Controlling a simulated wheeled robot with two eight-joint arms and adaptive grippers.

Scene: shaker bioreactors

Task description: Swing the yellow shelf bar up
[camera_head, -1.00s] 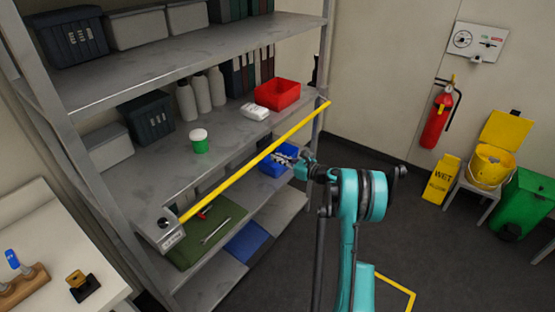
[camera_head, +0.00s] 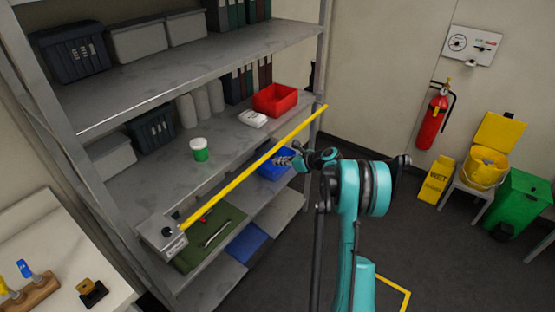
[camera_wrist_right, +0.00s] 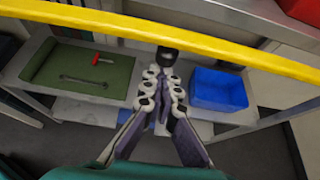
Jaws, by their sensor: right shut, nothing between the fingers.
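The yellow shelf bar (camera_head: 255,165) slopes across the front of the shelving, from a grey hinge box (camera_head: 162,238) at the lower left to the right post. It also crosses the top of the right wrist view (camera_wrist_right: 185,40). My right gripper (camera_head: 281,160) is in front of the shelf, just below the bar's right half. In the right wrist view its fingers (camera_wrist_right: 160,76) are shut and empty, pointing toward the shelf under the bar. Whether they touch the bar I cannot tell. My left gripper is not in view.
Behind the bar, the shelf holds a red bin (camera_head: 275,100), a white-lidded green tub (camera_head: 199,150) and white bottles. Below are a blue bin (camera_wrist_right: 218,90) and a green mat (camera_wrist_right: 80,70) with tools. A bench (camera_head: 45,235) stands left.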

